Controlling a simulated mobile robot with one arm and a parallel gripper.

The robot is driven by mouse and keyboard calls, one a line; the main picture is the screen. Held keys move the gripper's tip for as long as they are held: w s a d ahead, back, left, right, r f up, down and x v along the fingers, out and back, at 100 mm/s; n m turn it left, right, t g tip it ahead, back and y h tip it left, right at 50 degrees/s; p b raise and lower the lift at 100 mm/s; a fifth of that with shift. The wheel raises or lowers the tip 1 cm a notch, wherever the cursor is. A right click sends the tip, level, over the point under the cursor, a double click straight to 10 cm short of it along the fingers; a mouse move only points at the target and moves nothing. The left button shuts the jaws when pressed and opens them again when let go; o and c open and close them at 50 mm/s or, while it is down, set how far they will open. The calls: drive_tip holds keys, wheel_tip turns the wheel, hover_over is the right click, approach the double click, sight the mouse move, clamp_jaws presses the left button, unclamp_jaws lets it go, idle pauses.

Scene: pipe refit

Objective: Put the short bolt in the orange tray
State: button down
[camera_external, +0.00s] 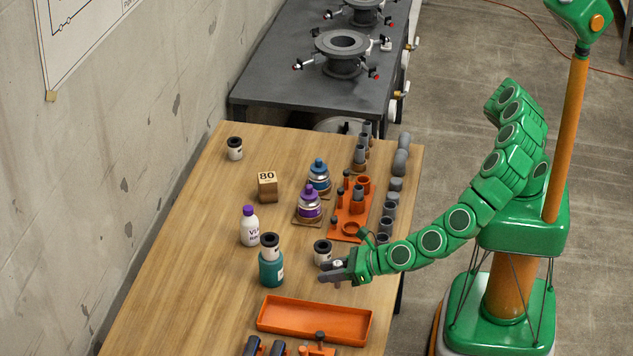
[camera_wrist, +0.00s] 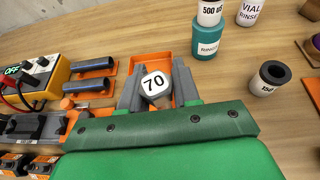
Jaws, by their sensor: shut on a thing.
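My gripper (camera_external: 334,270) is shut on a bolt with a pale, many-sided head marked 70 (camera_wrist: 155,83). The head shows between the two grey fingers in the wrist view (camera_wrist: 157,90); the shank is hidden, so I cannot tell its length. In the external view the gripper is above the table, up and to the right of the orange tray. The orange tray (camera_external: 272,312) is a long shallow box near the front of the table, with a bare floor in the external view. In the wrist view its orange part (camera_wrist: 154,57) shows beyond the fingers.
A teal bottle (camera_external: 271,272) and a small black-capped jar (camera_external: 322,256) stand close by the gripper. An orange rack (camera_external: 347,221) with dark pegs stands farther back. Dark tubes on orange holders (camera_wrist: 94,64) and a yellow meter (camera_wrist: 40,73) lie left of the tray.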

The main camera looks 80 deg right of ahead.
drive_tip(key=w+a+f, duration=0.1)
drive_tip(key=f, duration=0.1)
drive_tip(key=w+a+f, duration=0.1)
drive_tip(key=f, duration=0.1)
drive_tip(key=w+a+f, duration=0.2)
drive_tip(key=shift+a, duration=0.1)
drive_tip(key=shift+w+a+f, duration=0.15)
drive_tip(key=shift+w+a, duration=0.05)
drive_tip(key=shift+f, duration=0.1)
drive_tip(key=shift+w+a+f, duration=0.1)
drive_tip(key=shift+a+f, duration=0.05)
drive_tip(key=shift+f, duration=1.5)
drive_tip(key=shift+f, duration=0.1)
drive_tip(key=c, duration=0.8)
unclamp_jaws()
